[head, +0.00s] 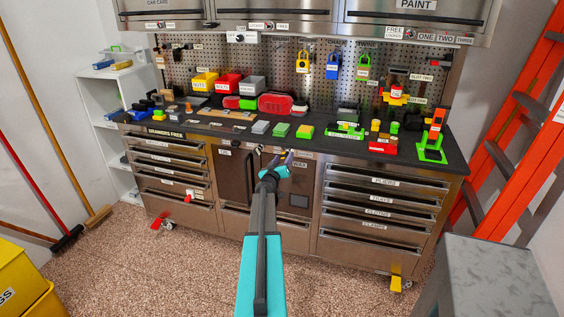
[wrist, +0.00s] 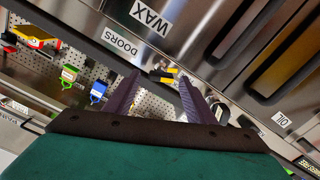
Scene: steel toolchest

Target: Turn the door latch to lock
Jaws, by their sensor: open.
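My gripper (head: 274,163) is in front of the middle doors of the steel toolchest, just under the worktop edge. In the wrist view its two purple fingers (wrist: 160,80) are apart, with nothing seen gripped. A DOORS label (wrist: 122,42) and a WAX label (wrist: 150,15) show upside down beyond the fingertips. A small dark and yellow part (wrist: 165,74) shows between the fingertips; I cannot tell if it is the latch or which way it is turned. The left door (head: 234,178) and right door (head: 301,180) look shut. My arm hides part of the middle.
The worktop (head: 225,131) above holds bins, blocks and tools. Drawer stacks flank the doors, with a red part (head: 190,194) low on the left. An orange ladder (head: 512,120) and a grey-topped stand (head: 490,265) are at right. The speckled floor (head: 160,270) in front is mostly clear.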

